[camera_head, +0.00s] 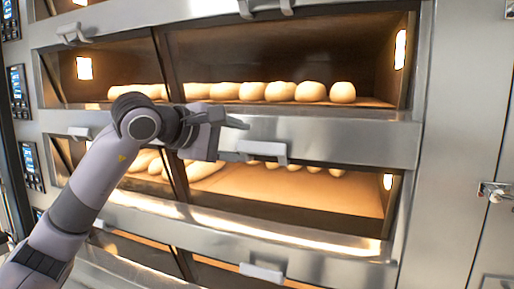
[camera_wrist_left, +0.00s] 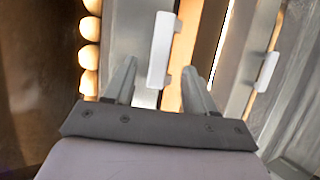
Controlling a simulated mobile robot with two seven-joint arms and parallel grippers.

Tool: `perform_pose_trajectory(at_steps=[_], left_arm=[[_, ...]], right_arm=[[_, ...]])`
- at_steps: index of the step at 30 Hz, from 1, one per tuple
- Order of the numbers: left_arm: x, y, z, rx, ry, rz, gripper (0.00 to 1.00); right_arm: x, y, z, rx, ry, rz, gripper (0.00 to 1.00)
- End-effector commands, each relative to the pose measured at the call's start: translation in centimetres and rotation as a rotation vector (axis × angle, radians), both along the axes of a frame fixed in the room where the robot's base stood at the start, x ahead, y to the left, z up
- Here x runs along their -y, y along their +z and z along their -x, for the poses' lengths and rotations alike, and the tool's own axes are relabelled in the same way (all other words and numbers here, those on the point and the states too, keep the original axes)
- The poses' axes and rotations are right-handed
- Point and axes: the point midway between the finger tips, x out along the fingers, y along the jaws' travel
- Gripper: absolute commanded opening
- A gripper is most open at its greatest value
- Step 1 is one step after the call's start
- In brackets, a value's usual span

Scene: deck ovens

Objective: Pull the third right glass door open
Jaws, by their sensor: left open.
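Right-hand glass doors are stacked in the oven front, and all that show look shut. An upper door (camera_head: 300,55) has round loaves behind it, and a lower door (camera_head: 300,195) has an orange-lit deck. I cannot tell from the picture which counts as third. A bar handle (camera_head: 262,150) sits on the steel band between them. My left gripper (camera_head: 243,122) is open and empty in front of this band, just above that handle. In the left wrist view a pale handle (camera_wrist_left: 162,50) shows between the open fingers (camera_wrist_left: 158,75), touching neither. My right gripper is not seen.
Another handle (camera_head: 262,272) is on the band below, and one (camera_head: 270,8) is at the top. Left-hand doors have handles too (camera_head: 75,32). Control panels (camera_head: 18,90) line the left edge. A steel cabinet with a latch (camera_head: 495,190) stands at the right.

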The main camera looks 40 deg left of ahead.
Motion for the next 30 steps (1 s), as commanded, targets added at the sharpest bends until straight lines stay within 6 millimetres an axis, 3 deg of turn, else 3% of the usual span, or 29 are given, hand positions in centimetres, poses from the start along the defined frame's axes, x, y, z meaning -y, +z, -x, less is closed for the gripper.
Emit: perform_pose_trajectory(at_steps=[12,23,28,30], left_arm=[[1.1,-1.8,-5.3,-0.004,-0.005,0.007,0.55],[1.2,-2.1,-5.8,-0.002,-0.005,0.005,0.55],[1.2,-2.1,-5.8,-0.002,-0.005,0.005,0.0],[1.2,-2.1,-5.8,-0.002,-0.005,0.005,0.0]], right_arm=[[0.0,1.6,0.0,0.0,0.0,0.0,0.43],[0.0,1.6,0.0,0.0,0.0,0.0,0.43],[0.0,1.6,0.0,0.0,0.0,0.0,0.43],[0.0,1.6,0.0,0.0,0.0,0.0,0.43]])
